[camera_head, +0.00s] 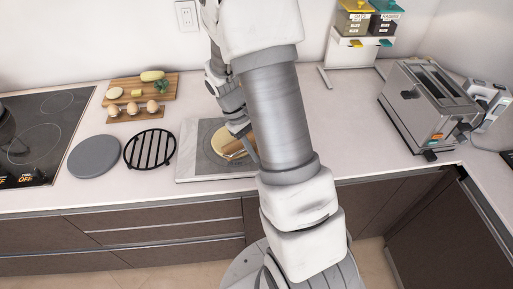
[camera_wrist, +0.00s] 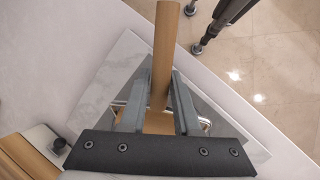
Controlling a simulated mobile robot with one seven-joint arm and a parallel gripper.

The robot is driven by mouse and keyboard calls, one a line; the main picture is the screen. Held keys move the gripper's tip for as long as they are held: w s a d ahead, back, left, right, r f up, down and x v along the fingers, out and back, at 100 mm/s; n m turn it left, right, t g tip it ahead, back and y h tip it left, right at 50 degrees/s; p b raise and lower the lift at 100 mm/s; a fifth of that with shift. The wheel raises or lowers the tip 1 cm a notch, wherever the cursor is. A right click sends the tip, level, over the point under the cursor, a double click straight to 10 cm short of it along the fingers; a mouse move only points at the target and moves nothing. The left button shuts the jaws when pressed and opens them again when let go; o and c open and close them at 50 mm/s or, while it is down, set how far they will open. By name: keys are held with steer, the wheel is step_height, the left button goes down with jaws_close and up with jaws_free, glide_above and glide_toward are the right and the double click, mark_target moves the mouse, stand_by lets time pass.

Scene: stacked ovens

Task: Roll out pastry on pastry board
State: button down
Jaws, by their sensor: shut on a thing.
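The marble pastry board (camera_head: 190,165) lies on the counter near its front edge; it also shows in the wrist view (camera_wrist: 122,62). The round, pale yellow pastry (camera_head: 219,136) lies on it, partly hidden by my arm. The wooden rolling pin (camera_head: 232,148) is at the pastry. Whether it presses on the pastry I cannot tell. My gripper (camera_head: 243,133) is over the board, largely hidden behind my arm. In the wrist view, its two fingers (camera_wrist: 161,78) are shut on the wooden rolling pin (camera_wrist: 166,45), which runs between them.
To the left are a black trivet (camera_head: 150,149), a grey round plate (camera_head: 95,156), wooden boards with food (camera_head: 160,86) and a cooktop (camera_head: 35,130). A toaster (camera_head: 425,105) stands at the right. The counter between board and toaster (camera_head: 355,130) is clear.

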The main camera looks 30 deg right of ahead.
stand_by(0.3)
steer(key=shift+w+a+p, duration=0.15)
steer(key=shift+w+a, duration=0.1)
steer(key=shift+w, duration=1.5)
steer(key=shift+w+a+p, duration=0.15)
steer(key=shift+w+a, duration=0.05)
steer(key=shift+w, duration=1.6)
steer(key=shift+w+a+p, duration=0.15)
steer(key=shift+w+a, duration=0.1)
steer(key=shift+w, duration=1.5)
steer(key=shift+f, duration=0.1)
steer(key=shift+s+d, duration=0.1)
steer(key=shift+s, duration=0.8)
steer(key=shift+w+r+p, duration=0.1)
steer(key=shift+r+p, duration=1.8)
steer(key=shift+r, duration=1.2)
steer(key=shift+f, duration=0.1)
